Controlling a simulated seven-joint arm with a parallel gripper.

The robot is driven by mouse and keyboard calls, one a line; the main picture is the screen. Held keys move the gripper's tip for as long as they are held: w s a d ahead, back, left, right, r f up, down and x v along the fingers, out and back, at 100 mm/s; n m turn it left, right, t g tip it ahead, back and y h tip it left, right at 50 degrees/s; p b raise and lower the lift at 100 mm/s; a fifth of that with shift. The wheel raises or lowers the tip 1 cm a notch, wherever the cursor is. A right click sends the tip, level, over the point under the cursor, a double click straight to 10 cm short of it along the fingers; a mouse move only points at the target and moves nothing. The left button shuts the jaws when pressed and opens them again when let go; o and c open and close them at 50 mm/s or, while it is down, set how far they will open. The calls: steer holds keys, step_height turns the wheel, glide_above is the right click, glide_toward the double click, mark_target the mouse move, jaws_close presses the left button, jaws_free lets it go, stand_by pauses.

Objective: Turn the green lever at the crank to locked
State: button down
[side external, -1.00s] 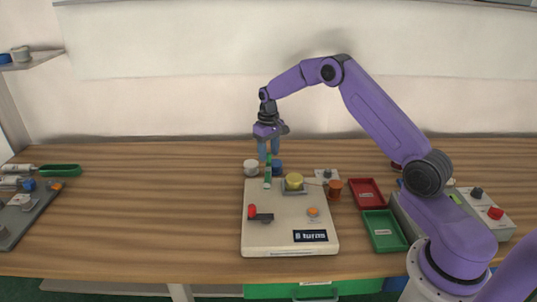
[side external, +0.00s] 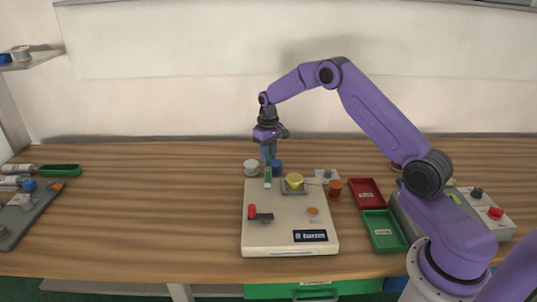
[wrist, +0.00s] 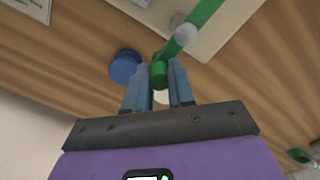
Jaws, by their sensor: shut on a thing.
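The green lever (side external: 268,176) is at the back left of the white board (side external: 270,235). My gripper (side external: 268,162) points down from above the board's back edge. In the wrist view, my gripper (wrist: 160,80) has its two blue fingers on either side of the green handle, shut on it. The fingers partly hide the handle in the side view. Any locked mark is too small to read.
The board also bears a red-knobbed black lever (side external: 252,212), a yellow knob (side external: 294,182) and an orange button (side external: 313,211). A white cylinder (side external: 251,167) and a blue cylinder (side external: 277,168) stand close behind it. Red (side external: 367,194) and green (side external: 384,231) trays lie right.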

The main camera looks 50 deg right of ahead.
steer(key=shift+w, duration=0.1)
steer(key=a+n, duration=0.1)
steer(key=n, duration=0.2)
steer(key=a+n, duration=0.1)
steer(key=n, duration=0.3)
steer(key=w+a+n, duration=0.1)
steer(key=a+n, duration=0.1)
steer(key=n, duration=0.2)
steer(key=shift+w+a, duration=0.1)
steer(key=shift+s+a+n, duration=0.1)
steer(key=shift+a+n, duration=0.2)
steer(key=shift+n, duration=0.65)
steer(key=shift+s+a+n, duration=0.1)
steer(key=shift+a+n, duration=0.2)
steer(key=shift+n, duration=0.65)
steer(key=c, duration=1)
jaws_free()
steer(key=shift+o, duration=0.2)
